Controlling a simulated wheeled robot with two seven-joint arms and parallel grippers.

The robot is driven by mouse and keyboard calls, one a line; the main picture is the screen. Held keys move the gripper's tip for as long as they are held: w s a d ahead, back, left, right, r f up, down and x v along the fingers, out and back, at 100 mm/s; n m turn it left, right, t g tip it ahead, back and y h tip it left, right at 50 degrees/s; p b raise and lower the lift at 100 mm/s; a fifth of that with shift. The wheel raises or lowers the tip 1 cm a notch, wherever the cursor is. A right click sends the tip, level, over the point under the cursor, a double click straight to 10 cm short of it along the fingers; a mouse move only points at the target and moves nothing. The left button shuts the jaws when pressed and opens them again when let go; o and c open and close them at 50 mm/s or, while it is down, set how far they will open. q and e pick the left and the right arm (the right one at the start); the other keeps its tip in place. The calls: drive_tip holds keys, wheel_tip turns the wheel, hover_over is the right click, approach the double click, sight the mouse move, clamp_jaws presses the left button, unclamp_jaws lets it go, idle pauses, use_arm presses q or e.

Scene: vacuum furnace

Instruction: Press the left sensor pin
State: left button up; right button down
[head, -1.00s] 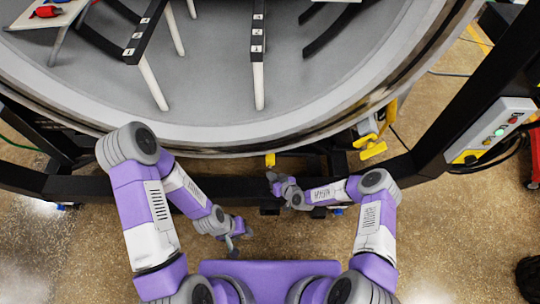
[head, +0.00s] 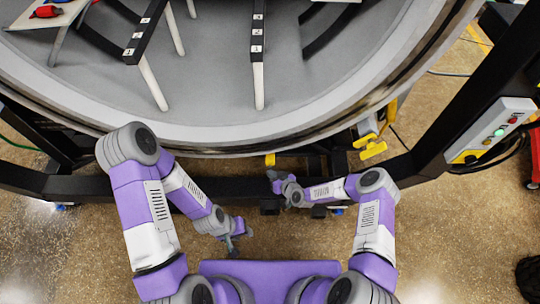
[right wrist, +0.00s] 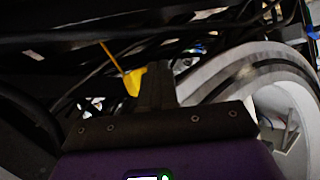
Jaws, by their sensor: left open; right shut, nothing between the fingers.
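No part is clearly recognizable as the left sensor pin. A small yellow piece (head: 270,159) sits under the front rim of the furnace, just above my right gripper in the head view. A yellow part (right wrist: 134,82) also shows in the right wrist view, beside the fingers; I cannot tell if it is the same piece. My right gripper (head: 272,176) is shut and empty near the black frame beam. Its fingers (right wrist: 156,86) point into a dark area with cables. My left gripper (head: 236,247) is open and empty, low over the floor, apart from the furnace.
The round furnace rim (head: 220,137) spans the view above my arms. A black frame beam (head: 100,187) runs below it. Yellow clamps (head: 372,147) hang at the right of the rim. A control box with buttons (head: 492,130) is on the right post.

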drive_tip(key=shift+w+r, duration=0.2)
drive_tip(key=shift+w, duration=0.65)
idle(0.6)
drive_tip(key=shift+s+f+p, duration=0.1)
drive_tip(key=shift+s+p, duration=0.5)
drive_tip(key=shift+s, duration=0.55)
